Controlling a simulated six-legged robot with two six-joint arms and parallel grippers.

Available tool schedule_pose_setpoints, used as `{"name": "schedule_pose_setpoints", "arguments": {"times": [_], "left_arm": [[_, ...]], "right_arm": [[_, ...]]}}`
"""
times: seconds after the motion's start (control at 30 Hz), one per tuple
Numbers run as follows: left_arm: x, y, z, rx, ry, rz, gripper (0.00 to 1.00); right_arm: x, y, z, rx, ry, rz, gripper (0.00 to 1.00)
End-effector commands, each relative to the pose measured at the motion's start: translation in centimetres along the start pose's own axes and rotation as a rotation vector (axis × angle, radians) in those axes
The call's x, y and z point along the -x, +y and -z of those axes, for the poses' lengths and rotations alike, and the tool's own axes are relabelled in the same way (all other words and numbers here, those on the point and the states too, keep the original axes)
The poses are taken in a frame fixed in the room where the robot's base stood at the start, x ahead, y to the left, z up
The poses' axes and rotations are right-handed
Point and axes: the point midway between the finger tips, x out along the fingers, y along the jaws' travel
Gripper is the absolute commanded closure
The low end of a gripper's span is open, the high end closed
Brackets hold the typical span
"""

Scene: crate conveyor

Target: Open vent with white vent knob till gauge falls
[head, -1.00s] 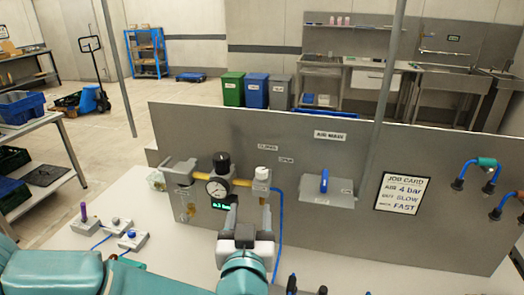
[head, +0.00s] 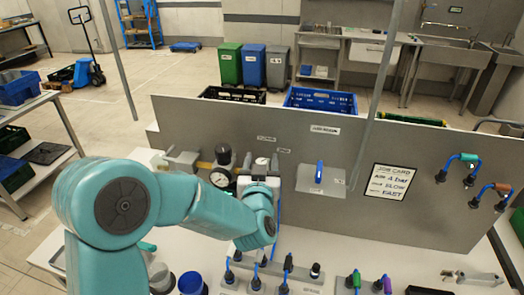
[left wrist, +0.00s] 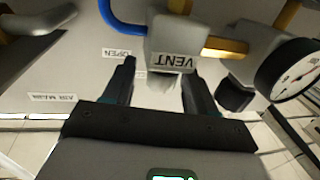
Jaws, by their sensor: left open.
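The white vent knob (head: 262,161) stands at the right end of the brass pipe fitting on the grey panel. The round gauge (head: 220,178) is left of it, below a black knob (head: 223,154); its needle is too small to read in the head view. My left gripper (head: 262,174) is at the vent fitting, partly hidden by its own wrist. In the left wrist view, the open fingers (left wrist: 160,80) are on either side of the lower end of the VENT block (left wrist: 172,45); contact cannot be told. The gauge (left wrist: 290,70) shows there at the right edge. My right gripper is not in view.
A plate with a blue lever (head: 319,172) and the job card (head: 390,188) are on the panel to the right. Several hose connectors (head: 285,280) stand on the bench in front. Blue (head: 320,100) and black (head: 232,95) crates are behind the panel.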

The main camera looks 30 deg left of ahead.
Motion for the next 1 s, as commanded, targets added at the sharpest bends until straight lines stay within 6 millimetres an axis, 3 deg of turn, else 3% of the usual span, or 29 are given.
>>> {"name": "schedule_pose_setpoints", "arguments": {"times": [0.2, 0.47, 0.5, 0.63, 0.67, 1.0], "left_arm": [[-1.9, 0.0, 0.1, 0.0, 0.0, 0.0, 0.43], [-2.1, 0.0, 0.0, 0.0, 0.001, -0.001, 0.43], [-2.1, 0.0, 0.0, 0.0, 0.001, -0.001, 0.46], [-2.1, 0.0, 0.0, 0.0, 0.001, 0.0, 0.89], [-2.1, 0.0, 0.0, 0.0, 0.001, 0.0, 0.94], [-2.1, 0.0, -0.3, 0.0, 0.004, -0.045, 0.94]], "right_arm": [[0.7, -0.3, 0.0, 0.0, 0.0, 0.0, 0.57], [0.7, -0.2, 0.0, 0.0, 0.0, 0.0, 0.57], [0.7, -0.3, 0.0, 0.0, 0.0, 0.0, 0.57], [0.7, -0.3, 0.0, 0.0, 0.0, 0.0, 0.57], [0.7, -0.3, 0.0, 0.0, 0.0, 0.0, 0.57], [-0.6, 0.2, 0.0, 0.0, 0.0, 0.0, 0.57]]}}
